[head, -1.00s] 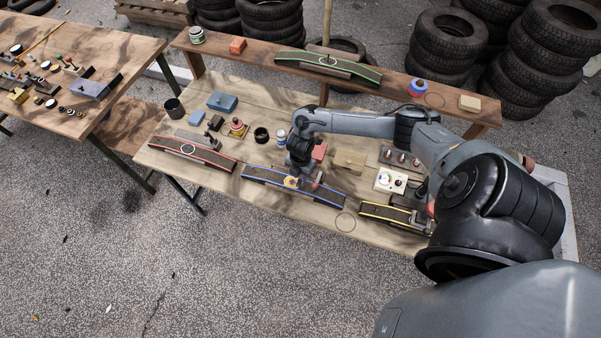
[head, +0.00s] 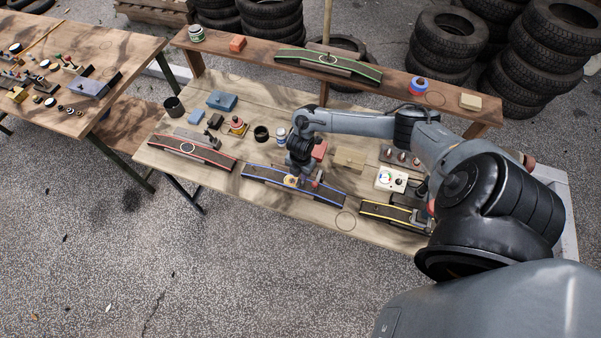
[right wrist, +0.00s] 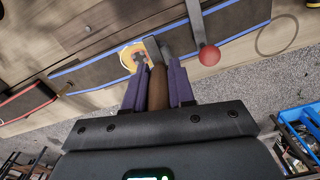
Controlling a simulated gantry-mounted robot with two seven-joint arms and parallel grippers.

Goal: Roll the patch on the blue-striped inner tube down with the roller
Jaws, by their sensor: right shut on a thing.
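The blue-striped inner tube (head: 262,176) lies along the front of the bench; it also crosses the right wrist view (right wrist: 95,73). An orange-tan patch (right wrist: 127,56) is on it, partly hidden by the roller. My right gripper (head: 297,178) is above the tube at the patch. In the right wrist view its purple-padded fingers (right wrist: 158,88) are shut on the roller's wooden handle (right wrist: 158,90). The roller's metal head (right wrist: 152,50) is over the patch; I cannot tell whether it touches. My left gripper is not in view.
A lever with a red knob (right wrist: 209,55) stands over the tube close beside the roller. A red-striped tube (head: 192,150) lies to the left, a yellow-striped one (head: 385,213) to the right. A wooden block (head: 350,159) and a white gauge box (head: 390,179) stand behind.

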